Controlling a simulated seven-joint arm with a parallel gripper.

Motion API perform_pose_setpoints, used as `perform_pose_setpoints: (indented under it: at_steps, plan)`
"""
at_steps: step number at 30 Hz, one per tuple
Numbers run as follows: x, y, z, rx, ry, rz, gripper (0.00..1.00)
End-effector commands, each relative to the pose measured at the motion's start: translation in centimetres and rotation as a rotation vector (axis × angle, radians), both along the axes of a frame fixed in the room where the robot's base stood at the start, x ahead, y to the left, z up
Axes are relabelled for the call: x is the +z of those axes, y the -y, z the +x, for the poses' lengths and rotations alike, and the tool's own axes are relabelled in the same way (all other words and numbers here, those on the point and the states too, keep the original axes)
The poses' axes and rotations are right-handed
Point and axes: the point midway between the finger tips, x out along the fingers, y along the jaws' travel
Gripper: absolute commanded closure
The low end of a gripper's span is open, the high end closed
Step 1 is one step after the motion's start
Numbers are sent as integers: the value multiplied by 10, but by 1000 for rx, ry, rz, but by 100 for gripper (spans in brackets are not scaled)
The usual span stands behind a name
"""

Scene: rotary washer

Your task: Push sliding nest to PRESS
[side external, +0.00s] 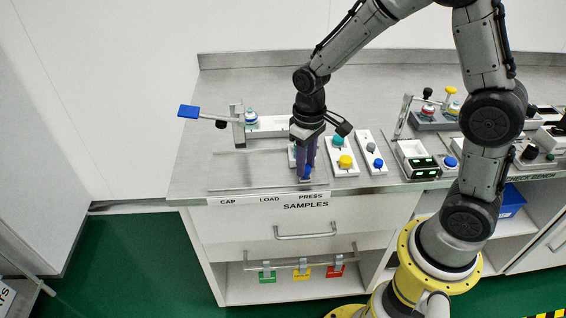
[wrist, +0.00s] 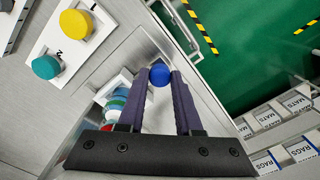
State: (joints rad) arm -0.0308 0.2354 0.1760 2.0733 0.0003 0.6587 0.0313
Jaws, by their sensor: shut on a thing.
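My gripper (side external: 306,170) points down with its purple fingers on the blue knob (side external: 306,173) of the sliding nest (side external: 292,156). In the wrist view the fingers (wrist: 161,76) stand on either side of the round blue knob (wrist: 159,74). The white nest (wrist: 122,78) carries a small item with teal, white and red bands (wrist: 116,104), partly hidden by a finger. In the side view the nest is mostly hidden behind my gripper, at the right end of the metal slide plate (side external: 238,170), above the PRESS label (side external: 310,196).
A lever with a blue handle (side external: 189,112) stands at the left behind the plate. White panels with a yellow button (side external: 345,161) and a blue button (side external: 378,163) lie close to my gripper's right. The plate's left and middle are clear.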

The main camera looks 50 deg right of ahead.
Motion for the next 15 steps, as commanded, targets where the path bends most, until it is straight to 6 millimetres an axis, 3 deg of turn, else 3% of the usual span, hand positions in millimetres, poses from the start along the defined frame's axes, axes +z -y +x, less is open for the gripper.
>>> perform_pose_setpoints:
  at_steps: [3,13,14,15]
  plan:
    - [2,9,-7,-1,7,-1,100]
    - [2,12,-11,2,1,-4,100]
    - [2,12,-11,2,0,-4,63]
    - [2,12,-11,1,1,-4,56]
